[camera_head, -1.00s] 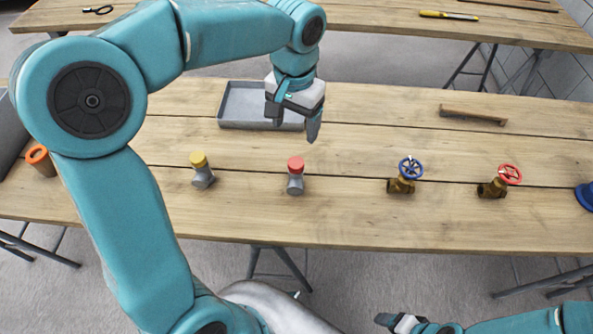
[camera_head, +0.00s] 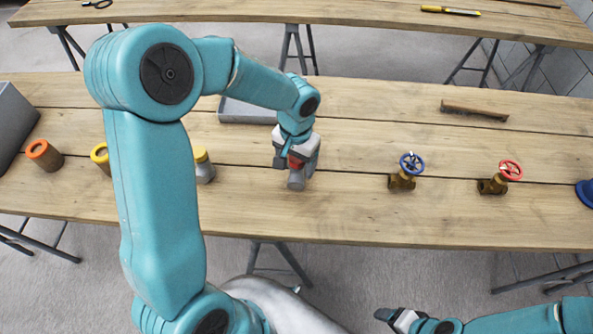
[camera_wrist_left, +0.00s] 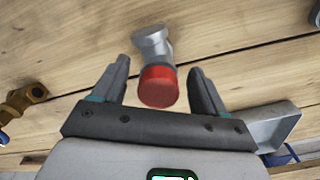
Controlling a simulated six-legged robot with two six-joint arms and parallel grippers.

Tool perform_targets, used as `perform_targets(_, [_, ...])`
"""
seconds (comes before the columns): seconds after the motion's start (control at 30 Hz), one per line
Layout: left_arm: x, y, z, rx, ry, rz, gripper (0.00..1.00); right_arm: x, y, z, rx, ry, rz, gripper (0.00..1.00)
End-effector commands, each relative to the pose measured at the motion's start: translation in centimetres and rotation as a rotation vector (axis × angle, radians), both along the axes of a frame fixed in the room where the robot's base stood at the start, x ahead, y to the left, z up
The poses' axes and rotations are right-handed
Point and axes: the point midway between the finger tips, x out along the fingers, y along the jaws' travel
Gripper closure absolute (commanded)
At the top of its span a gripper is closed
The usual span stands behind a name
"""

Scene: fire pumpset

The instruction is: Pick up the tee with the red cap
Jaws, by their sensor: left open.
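The tee with the red cap (camera_head: 296,178) stands upright on the wooden table. Its grey body shows below my left gripper in the head view, and its cap is partly hidden by the fingers. In the left wrist view the red cap (camera_wrist_left: 158,87) lies between the tips of my open left gripper (camera_wrist_left: 158,80), with gaps on both sides. My left gripper (camera_head: 296,165) is over the tee from above. My right gripper (camera_head: 392,317) is low in the head view, away from the table top; its jaws are too small to judge.
A tee with a yellow cap (camera_head: 203,165) stands to the left, partly behind my arm. Valves with a blue wheel (camera_head: 411,163) and a red wheel (camera_head: 511,170) stand right. A grey tray (camera_head: 245,112) lies behind.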

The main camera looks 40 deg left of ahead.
Motion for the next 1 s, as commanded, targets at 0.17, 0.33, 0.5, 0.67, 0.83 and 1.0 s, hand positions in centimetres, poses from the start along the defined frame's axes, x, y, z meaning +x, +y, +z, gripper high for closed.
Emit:
perform_targets(0.17, [0.0, 0.0, -0.1, 0.000, -0.001, 0.000, 0.27, 0.0, 0.0, 0.0, 0.000, 0.000, 0.000, 0.28])
perform_targets(0.33, [0.0, 0.0, -0.1, 0.000, -0.001, 0.000, 0.66, 0.0, 0.0, 0.0, 0.000, 0.000, 0.000, 0.28])
perform_targets(0.5, [0.0, 0.0, 0.0, 0.000, -0.002, 0.000, 1.00, 0.0, 0.0, 0.0, 0.000, 0.000, 0.000, 0.28])
perform_targets(0.67, [0.0, 0.0, 0.0, 0.000, -0.002, 0.000, 1.00, 0.0, 0.0, 0.0, 0.000, 0.000, 0.000, 0.28])
perform_targets(0.83, [0.1, 0.0, 0.8, 0.001, -0.005, 0.000, 1.00, 0.0, 0.0, 0.0, 0.000, 0.000, 0.000, 0.28])
perform_targets(1.0, [0.1, 0.0, 3.4, 0.001, -0.008, 0.001, 1.00, 0.0, 0.0, 0.1, 0.000, 0.000, 0.000, 0.28])
